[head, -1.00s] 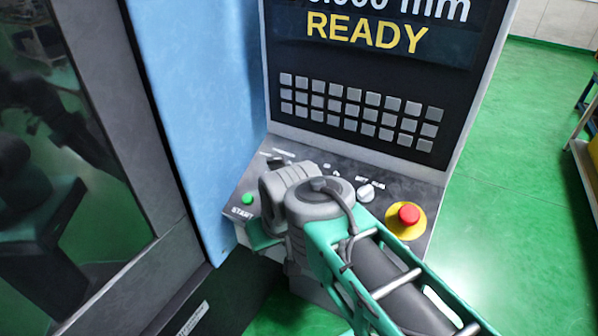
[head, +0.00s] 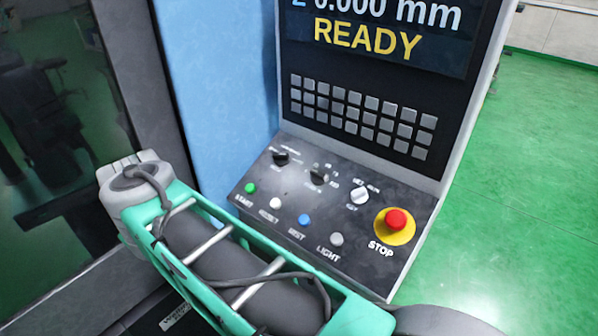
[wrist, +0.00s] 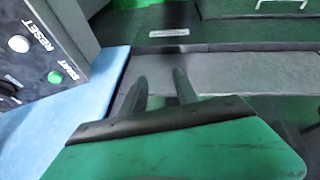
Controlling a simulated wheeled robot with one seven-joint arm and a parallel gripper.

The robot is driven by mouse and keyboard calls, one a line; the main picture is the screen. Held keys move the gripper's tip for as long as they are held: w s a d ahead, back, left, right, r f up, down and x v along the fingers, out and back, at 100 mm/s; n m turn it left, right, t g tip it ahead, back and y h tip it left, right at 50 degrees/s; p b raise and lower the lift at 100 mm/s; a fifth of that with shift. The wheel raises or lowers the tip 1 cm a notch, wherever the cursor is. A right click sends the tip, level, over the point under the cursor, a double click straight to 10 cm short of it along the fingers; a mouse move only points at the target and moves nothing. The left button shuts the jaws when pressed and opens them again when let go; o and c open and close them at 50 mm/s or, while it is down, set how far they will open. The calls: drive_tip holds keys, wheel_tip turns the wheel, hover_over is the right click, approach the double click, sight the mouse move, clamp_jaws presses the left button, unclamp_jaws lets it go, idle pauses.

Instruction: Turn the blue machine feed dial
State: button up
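The blue machine's sloped control panel (head: 290,205) shows in the head view. It carries a black dial (head: 282,158) at the upper left, a second black dial (head: 318,175) beside it, and a silver knob (head: 359,195) labelled SET / RUN. The small print at the black dials is too blurred to tell which is the feed dial. In the wrist view, part of a black dial (wrist: 8,90) shows at the left edge. My gripper (wrist: 160,84) is open and empty, its fingers apart, to the left of the panel. Its fingers are hidden in the head view.
Green START (head: 250,188), RESET, blue and LIGHT buttons line the panel's front. A red stop button (head: 396,220) is at its right. A blue machine wall (head: 215,90) stands behind my arm's end. The screen (head: 380,40) reads READY.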

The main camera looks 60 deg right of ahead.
drive_tip(key=s+d+r+g+h, duration=0.1)
drive_tip(key=d+r+h, duration=0.15)
drive_tip(key=d, duration=0.85)
drive_tip(key=m+g+b, duration=0.2)
drive_tip(key=g, duration=0.2)
approach(319, 173)
drive_tip(key=f, duration=0.1)
drive_tip(key=shift+n, duration=0.3)
drive_tip(key=b+x, duration=0.3)
drive_tip(key=x, duration=0.4)
drive_tip(key=shift+s+d, duration=0.1)
drive_tip(key=shift+d, duration=0.1)
drive_tip(key=shift+d+f, duration=0.15)
drive_tip(key=shift+f, duration=0.05)
drive_tip(key=shift+c, duration=0.2)
clamp_jaws()
